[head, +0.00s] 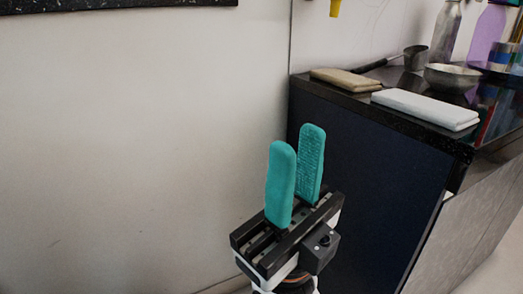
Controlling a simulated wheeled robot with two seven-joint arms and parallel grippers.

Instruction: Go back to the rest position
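My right gripper (297,170) is in the lower middle of the head view, pointing up, with two teal padded fingers on a black rail. The fingers stand apart with a narrow gap between them, and nothing shows between them. It is in front of the dark cabinet's left end and the pale wall, below the counter top's level in the picture. My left gripper is not in view. No clay waterpot shows in this view.
A dark counter (430,120) stands at the right. On it are a tan cloth (345,79), a white folded cloth (425,108), a metal bowl (452,77), a dark ladle (415,58), a grey bottle (445,35) and a purple bottle (487,32). A bare wall (130,140) fills the left.

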